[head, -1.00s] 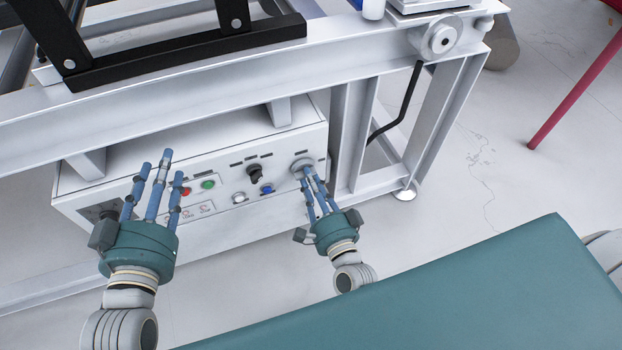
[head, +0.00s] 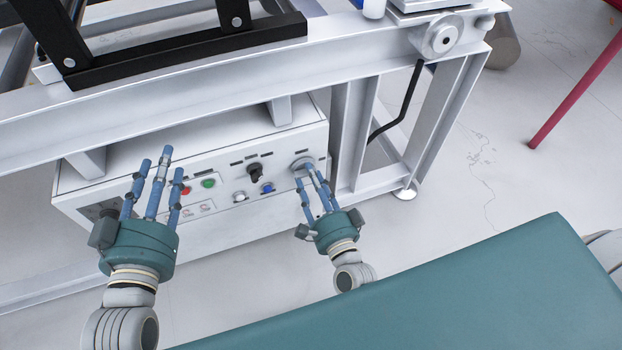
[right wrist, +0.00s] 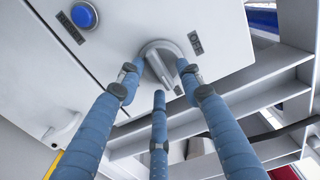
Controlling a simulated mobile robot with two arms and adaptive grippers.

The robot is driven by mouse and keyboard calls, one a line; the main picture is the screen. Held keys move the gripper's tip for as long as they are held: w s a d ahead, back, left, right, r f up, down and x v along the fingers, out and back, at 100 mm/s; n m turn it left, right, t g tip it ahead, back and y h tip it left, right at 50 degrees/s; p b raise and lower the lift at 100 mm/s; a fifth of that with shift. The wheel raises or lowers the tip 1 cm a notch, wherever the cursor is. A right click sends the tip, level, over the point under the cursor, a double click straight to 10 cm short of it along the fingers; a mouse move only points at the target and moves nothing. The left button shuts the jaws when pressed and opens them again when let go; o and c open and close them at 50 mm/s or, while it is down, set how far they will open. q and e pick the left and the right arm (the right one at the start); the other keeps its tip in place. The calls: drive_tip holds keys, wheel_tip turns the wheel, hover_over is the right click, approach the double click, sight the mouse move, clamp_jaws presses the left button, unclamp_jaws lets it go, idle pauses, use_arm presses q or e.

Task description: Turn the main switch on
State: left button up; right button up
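The main switch (head: 301,163) is a round grey rotary knob at the right end of the white control box's front panel. In the right wrist view the switch (right wrist: 160,62) shows a raised handle bar, tilted, with a small label, apparently "OFF", at its right. My right gripper (head: 311,172) is in front of the switch. In the right wrist view its fingers (right wrist: 158,76) are spread, two at either side of the knob and one below. Contact cannot be told. My left gripper (head: 161,168) is open and empty before the panel's left part.
The control box (head: 240,222) also carries a black knob (head: 254,173), a blue button (head: 267,188), a green button (head: 208,183) and a red button (head: 187,190). A grey steel frame (head: 349,135) stands above and right of it. A teal surface (head: 480,285) fills the lower right.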

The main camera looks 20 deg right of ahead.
drive_tip(key=shift+s, duration=0.1)
drive_tip(key=s, duration=1.2)
drive_tip(key=shift+d, duration=0.15)
drive_tip(key=shift+w, duration=0.1)
